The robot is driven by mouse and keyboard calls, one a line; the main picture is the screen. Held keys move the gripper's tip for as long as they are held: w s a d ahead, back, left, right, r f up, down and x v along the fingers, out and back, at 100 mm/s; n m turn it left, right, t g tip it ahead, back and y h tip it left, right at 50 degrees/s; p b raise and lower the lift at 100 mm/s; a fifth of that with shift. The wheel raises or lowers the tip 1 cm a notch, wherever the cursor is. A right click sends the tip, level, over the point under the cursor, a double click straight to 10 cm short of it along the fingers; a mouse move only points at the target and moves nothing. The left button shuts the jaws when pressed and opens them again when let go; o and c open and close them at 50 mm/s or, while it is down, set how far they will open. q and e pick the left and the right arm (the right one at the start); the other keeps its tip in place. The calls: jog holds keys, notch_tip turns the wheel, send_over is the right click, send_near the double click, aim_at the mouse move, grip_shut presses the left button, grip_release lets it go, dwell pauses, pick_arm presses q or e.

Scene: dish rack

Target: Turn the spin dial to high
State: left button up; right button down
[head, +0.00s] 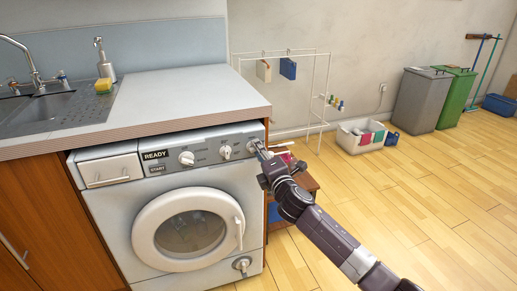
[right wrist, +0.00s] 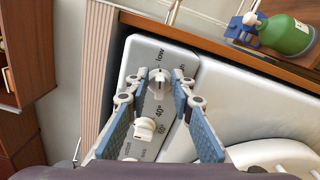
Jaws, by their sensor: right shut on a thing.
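The washing machine (head: 200,230) stands under the counter, with a control panel along its top front. My right gripper (head: 256,148) is at the spin dial, the rightmost knob, and mostly covers it in the head view. In the right wrist view the spin dial (right wrist: 158,84) is a white knob between the two blue-grey fingertips (right wrist: 161,80) of my right gripper, which is shut on it. "low" is printed beyond the knob; the print beside it is partly hidden by a finger. I cannot tell for sure where the dial points. My left gripper is not in view.
Two other knobs sit to the left, the temperature dial (head: 225,152) and another dial (head: 186,158). A display (head: 155,155) reads READY above START. The counter edge (head: 180,125) overhangs the panel closely.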

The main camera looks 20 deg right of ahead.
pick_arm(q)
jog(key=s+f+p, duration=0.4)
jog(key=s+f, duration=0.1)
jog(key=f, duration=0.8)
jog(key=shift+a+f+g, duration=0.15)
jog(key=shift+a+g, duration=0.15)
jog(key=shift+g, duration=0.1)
pick_arm(e)
jog(key=shift+a+f+m, duration=0.1)
jog(key=shift+f+m, duration=0.15)
jog(key=shift+m, duration=1.9)
jog(key=shift+a+f+m, duration=0.1)
jog(key=shift+f+m, duration=0.15)
jog(key=shift+m, duration=1.95)
jog(key=shift+f+m, duration=0.25)
jog(key=shift+m, duration=1.9)
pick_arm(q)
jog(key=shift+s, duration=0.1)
pick_arm(e)
jog(key=c, duration=2)
grip_release()
jog(key=shift+r, duration=0.1)
jog(key=shift+s, duration=0.1)
